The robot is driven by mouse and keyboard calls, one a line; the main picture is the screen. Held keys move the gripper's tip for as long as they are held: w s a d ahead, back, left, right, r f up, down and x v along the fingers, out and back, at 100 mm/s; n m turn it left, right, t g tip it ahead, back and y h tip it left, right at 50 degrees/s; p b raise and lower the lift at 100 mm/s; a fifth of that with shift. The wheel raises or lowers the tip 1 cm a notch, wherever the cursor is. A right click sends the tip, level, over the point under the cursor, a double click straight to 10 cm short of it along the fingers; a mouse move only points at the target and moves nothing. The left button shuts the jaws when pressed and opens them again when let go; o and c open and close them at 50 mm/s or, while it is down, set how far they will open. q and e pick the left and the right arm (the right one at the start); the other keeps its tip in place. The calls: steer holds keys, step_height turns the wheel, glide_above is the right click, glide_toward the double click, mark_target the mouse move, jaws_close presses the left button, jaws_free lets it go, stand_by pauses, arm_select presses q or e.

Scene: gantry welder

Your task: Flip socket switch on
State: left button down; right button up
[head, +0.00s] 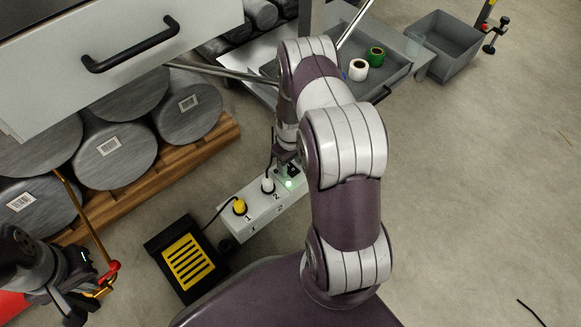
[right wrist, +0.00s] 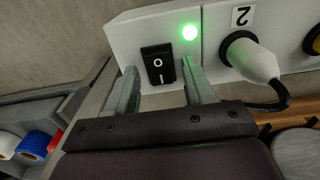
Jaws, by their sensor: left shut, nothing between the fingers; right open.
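The white socket strip (head: 262,212) lies on the floor, with a yellow plug (head: 240,207) at number 1 and a white plug (head: 267,185) at number 2. Its green light (right wrist: 189,32) is lit. In the right wrist view the black rocker switch (right wrist: 158,64), marked O and I, sits at the strip's end beside the light. I cannot tell which side is pressed. My right gripper (right wrist: 159,70) is open, its fingers on either side of the switch, nothing between them gripped. My left gripper (head: 72,292) is shut and empty at the lower left, away from the strip.
A black and yellow pedal box (head: 187,262) stands left of the strip. A wooden pallet (head: 190,160) with grey drums lies behind. A grey tray with white and green spools (head: 358,70) and a grey bin (head: 440,45) stand farther back. The floor at right is mostly clear.

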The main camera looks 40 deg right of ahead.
jaws_close()
steer(key=shift+w+r+g+p, duration=0.1)
steer(key=shift+r+g+p, duration=0.25)
steer(key=shift+p, duration=0.55)
steer(key=shift+w+f+g, duration=0.1)
steer(key=shift+f+g, duration=0.3)
steer(key=shift+g, duration=0.25)
jaws_free()
step_height(320, 180, up, 12)
steer(key=w+p, duration=0.2)
steer(key=p, duration=0.5)
steer(key=shift+a+r, duration=0.15)
steer(key=shift+r, duration=0.1)
